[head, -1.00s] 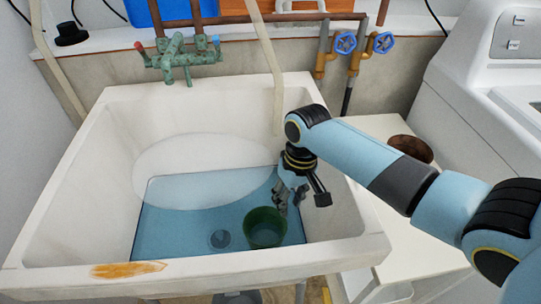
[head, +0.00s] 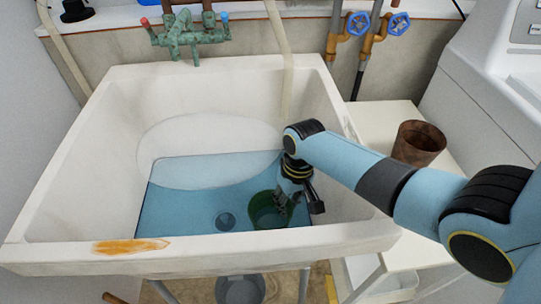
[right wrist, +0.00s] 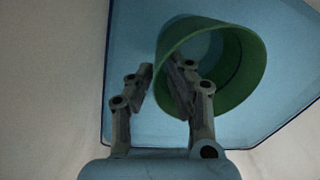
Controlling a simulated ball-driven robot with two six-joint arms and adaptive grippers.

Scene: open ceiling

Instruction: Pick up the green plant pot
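The green plant pot (head: 264,214) stands in the blue water at the bottom of the white sink, near the front. My right gripper (head: 290,199) reaches down over the pot's right side in the head view. In the right wrist view the pot (right wrist: 250,75) shows its round rim, and my right gripper (right wrist: 162,80) has its two fingers apart. The pot's near-left wall lies between them: one fingertip is outside the rim, the other overlaps the opening. I cannot tell whether either finger touches the wall. My left gripper is not in view.
A brown pot (head: 418,143) stands on a white side table (head: 385,120) to the right. Green taps (head: 186,38) are above the back rim. A grey bucket (head: 240,289) is below the sink.

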